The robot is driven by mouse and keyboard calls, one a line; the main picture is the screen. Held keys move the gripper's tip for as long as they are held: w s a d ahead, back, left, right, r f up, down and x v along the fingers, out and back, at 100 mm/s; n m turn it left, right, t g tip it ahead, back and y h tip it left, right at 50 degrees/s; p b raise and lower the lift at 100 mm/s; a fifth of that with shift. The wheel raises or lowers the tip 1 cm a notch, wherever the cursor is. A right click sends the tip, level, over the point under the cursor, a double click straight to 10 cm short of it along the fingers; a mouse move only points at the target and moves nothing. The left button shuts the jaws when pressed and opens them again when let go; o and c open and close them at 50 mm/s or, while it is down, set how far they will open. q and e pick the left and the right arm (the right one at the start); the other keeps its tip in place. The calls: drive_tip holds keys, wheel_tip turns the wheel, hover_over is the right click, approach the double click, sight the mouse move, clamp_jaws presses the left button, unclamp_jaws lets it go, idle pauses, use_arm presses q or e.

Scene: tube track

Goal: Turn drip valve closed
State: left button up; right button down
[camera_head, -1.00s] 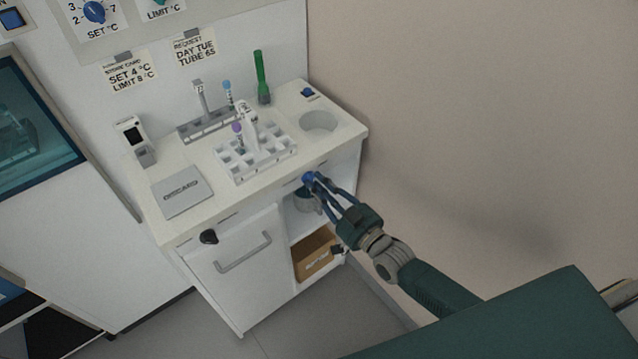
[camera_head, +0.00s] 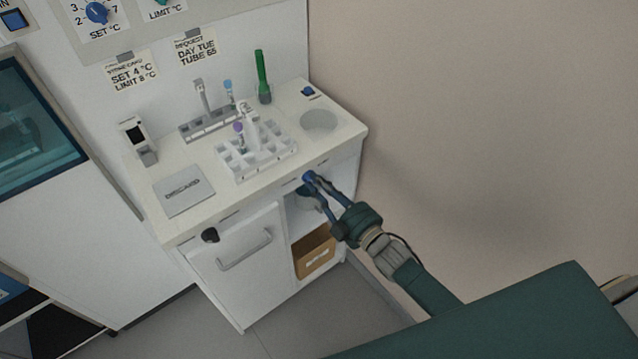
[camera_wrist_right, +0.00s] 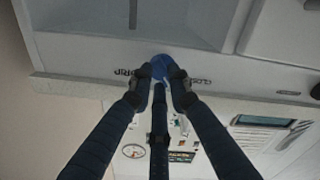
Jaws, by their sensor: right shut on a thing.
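The blue drip valve handle (camera_head: 309,177) is on the front edge of the white counter. It also shows in the right wrist view (camera_wrist_right: 160,66), between lettering that seems to read "DRIP" and "CLOSE". My right gripper (camera_head: 313,184) is shut on the valve handle, with its fingers around it in the right wrist view (camera_wrist_right: 162,78). The fingers cover part of the handle, so its exact angle is hard to tell. My left gripper is not in view.
On the counter (camera_head: 345,127) stand a white tube rack (camera_head: 262,160), a green tube (camera_head: 262,72) and a "DISCARD" plate (camera_head: 184,190). Below are a cabinet door (camera_head: 240,280) and an open shelf with a brown box (camera_head: 315,254). The wall (camera_head: 480,120) is close on the right.

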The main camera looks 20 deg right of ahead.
drive_tip(key=shift+n, duration=0.5)
drive_tip(key=c, duration=1.6)
unclamp_jaws()
drive_tip(key=shift+c, duration=0.2)
drive_tip(key=shift+s, duration=0.1)
drive_tip(key=v, duration=1.1)
drive_tip(key=shift+s, duration=0.4)
drive_tip(key=shift+d, duration=0.15)
